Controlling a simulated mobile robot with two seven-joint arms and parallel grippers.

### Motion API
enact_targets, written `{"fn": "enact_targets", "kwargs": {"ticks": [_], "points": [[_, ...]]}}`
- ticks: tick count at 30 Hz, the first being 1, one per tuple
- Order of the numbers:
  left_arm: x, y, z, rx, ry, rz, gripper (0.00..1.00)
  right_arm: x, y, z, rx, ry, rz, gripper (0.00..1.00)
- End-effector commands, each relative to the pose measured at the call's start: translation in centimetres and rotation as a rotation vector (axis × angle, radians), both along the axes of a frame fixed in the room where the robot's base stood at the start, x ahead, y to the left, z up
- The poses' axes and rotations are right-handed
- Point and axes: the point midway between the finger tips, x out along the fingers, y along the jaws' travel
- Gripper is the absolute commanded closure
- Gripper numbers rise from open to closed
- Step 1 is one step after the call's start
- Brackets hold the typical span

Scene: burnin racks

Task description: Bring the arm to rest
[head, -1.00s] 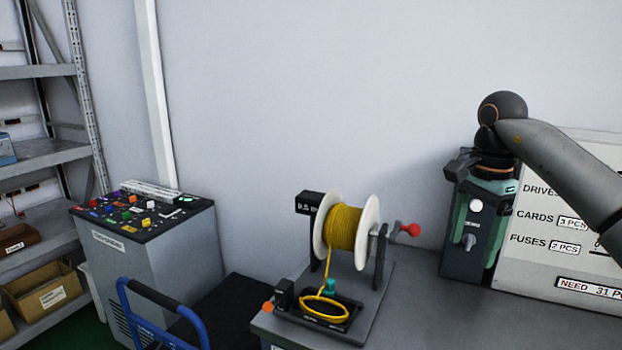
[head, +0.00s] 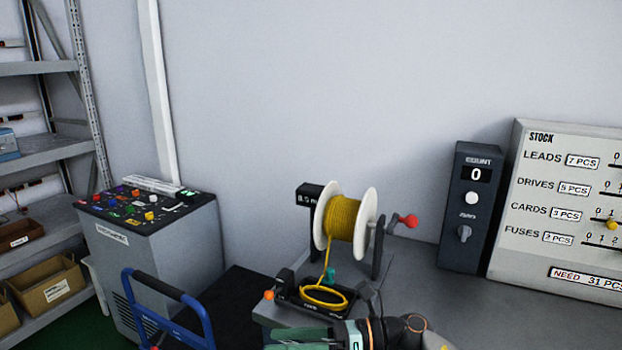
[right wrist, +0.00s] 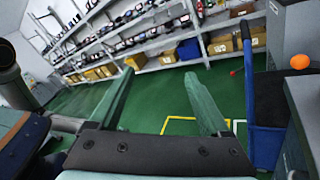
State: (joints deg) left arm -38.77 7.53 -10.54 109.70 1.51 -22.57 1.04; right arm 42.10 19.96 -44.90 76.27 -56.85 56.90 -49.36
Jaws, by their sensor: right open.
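My right gripper (head: 300,340) is low at the front edge of the bench in the head view, in front of the yellow cable spool. In the right wrist view its two green fingers (right wrist: 160,105) stand wide apart with nothing between them, over open green floor. My left gripper is not in either view.
The bench holds a yellow cable spool (head: 343,222) with a red-knobbed crank, a dark count box (head: 470,205) reading 0 and a stock board (head: 570,140). A blue-handled cart (head: 135,305) and a control console (head: 160,245) stand left. Shelves (head: 45,155) line the far left.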

Motion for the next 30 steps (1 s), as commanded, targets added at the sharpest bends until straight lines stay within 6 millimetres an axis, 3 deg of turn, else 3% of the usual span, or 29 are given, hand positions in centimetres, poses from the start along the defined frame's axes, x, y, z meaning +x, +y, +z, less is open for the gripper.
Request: {"fn": "enact_targets", "kwargs": {"ticks": [4, 8, 11, 16, 20, 24, 29, 30], "points": [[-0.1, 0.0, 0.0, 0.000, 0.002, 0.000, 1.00, -0.3, 0.0, -0.7, 0.273, 0.370, -0.183, 0.19], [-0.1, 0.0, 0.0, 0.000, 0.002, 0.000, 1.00, 0.2, -2.1, -2.5, 0.493, 0.715, -0.353, 0.19], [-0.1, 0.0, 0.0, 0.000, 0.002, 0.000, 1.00, 0.4, -4.6, -5.2, 0.655, 0.990, -0.486, 0.19], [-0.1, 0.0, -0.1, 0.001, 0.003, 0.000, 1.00, -1.2, -9.8, -12.0, 0.923, 1.460, -0.724, 0.19], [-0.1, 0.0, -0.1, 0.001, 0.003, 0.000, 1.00, -4.8, -14.0, -18.5, 1.126, 1.811, -0.918, 0.19], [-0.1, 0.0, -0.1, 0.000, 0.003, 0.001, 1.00, -10.7, -17.7, -24.7, 1.333, 2.142, -1.126, 0.19], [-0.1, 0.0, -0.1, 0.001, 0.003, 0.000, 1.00, -17.0, -20.1, -29.1, 1.508, 2.388, -1.306, 0.19], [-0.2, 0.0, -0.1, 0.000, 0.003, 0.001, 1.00, -18.1, -20.4, -29.6, -1.512, -2.387, 1.315, 0.19]]}}
